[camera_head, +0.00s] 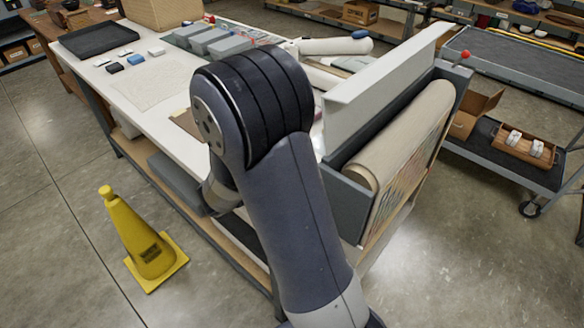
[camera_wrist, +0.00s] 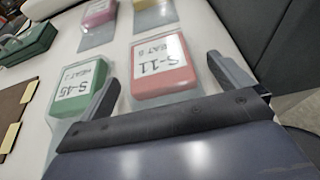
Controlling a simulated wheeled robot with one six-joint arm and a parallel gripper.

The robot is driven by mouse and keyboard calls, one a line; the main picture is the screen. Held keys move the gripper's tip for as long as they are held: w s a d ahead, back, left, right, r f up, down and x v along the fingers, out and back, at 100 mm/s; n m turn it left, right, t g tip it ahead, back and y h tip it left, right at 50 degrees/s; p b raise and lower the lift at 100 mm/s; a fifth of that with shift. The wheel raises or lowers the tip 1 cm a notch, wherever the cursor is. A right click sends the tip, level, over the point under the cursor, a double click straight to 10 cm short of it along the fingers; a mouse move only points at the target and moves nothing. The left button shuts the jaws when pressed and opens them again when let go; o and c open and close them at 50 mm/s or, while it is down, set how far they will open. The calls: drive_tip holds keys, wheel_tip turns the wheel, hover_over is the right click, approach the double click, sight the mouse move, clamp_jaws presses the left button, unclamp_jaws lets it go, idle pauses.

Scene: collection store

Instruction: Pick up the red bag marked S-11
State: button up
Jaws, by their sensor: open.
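The red bag (camera_wrist: 168,84) with a white label reading S-11 lies flat on a white table top in the wrist view. Its label appears upside down. My gripper (camera_wrist: 163,70) is open and empty, with one finger to the left of the red bag and the other to its right. Whether the fingers are level with the bag or above it I cannot tell. In the head view my arm covers this part of the table, and neither the gripper nor the red bag can be made out.
A green bag (camera_wrist: 66,108) marked S-45 lies close by on the left, near the left finger. A pink bag (camera_wrist: 99,17) and a yellow bag (camera_wrist: 153,20) lie beyond. A white upright panel (camera_head: 375,90) and a rolled textile (camera_head: 405,135) flank the table's right end. A yellow cone (camera_head: 145,245) stands on the floor.

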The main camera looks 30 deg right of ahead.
drive_tip(key=shift+w+d+f, duration=0.1)
drive_tip(key=shift+d+f, duration=0.1)
drive_tip(key=shift+d, duration=0.15)
drive_tip(key=c, duration=1.1)
